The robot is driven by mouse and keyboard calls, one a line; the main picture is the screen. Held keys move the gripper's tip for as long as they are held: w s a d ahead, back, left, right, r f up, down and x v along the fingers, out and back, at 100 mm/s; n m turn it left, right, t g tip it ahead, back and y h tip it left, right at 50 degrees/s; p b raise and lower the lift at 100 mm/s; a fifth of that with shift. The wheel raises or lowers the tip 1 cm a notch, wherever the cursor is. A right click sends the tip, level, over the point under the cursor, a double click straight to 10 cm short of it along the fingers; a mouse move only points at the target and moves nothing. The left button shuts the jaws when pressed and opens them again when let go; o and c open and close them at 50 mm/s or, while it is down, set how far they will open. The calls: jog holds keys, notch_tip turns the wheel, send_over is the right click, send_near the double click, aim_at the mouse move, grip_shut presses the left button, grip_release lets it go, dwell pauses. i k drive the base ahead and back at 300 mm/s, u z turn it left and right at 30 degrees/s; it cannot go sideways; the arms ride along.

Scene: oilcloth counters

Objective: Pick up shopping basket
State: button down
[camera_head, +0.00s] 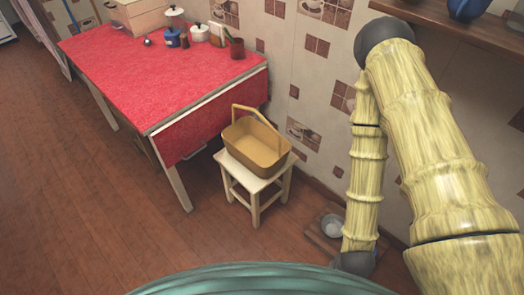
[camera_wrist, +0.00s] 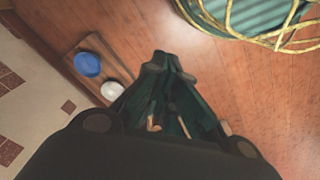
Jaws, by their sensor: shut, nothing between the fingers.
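The shopping basket (camera_head: 258,150) is tan-yellow with one raised arched handle. In the head view it stands upright on a small pale wooden stool (camera_head: 254,184), beside the red-covered table. It does not show in the wrist view. My gripper (camera_wrist: 171,67) shows in the wrist view with its dark fingers together and nothing held, above the wooden floor. In the head view my arm hangs down at the right. The gripper's fingers cannot be made out there. My gripper is well to the right of the basket and apart from it.
A table with a red cloth (camera_head: 150,75) stands left of the stool, holding jars and a box (camera_head: 143,14). A tiled wall runs behind. A low board with a blue bowl (camera_wrist: 88,64) and a white bowl (camera_wrist: 112,90) lies by the wall. Floor before the stool is clear.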

aim_at(261, 148)
jog(key=u, duration=2.1)
jog(key=i, duration=1.85)
jog(key=z, duration=2.95)
